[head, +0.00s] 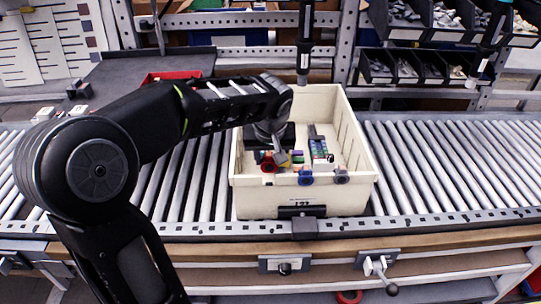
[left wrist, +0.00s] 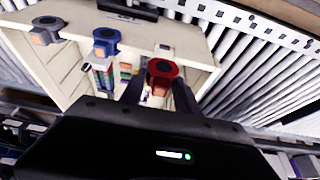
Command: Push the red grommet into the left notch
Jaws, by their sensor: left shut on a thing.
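The red grommet (head: 268,166) is at the left part of the front wall of the cream crate (head: 262,200), at about rim height. It also shows in the left wrist view (left wrist: 162,76), between the two dark fingers. My left gripper (head: 276,150) is shut on it and reaches in over the crate from the left. A blue grommet (head: 305,177) and a grey grommet (head: 341,176) sit in the front wall further right. My right gripper is not in view.
The crate stands on a roller conveyor (head: 440,165) and holds several small coloured parts. A dark screwdriver (head: 304,40) hangs above its back edge. Another tool (head: 487,45) hangs at the right. Parts bins (head: 405,68) stand behind. The rollers beside the crate are clear at right.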

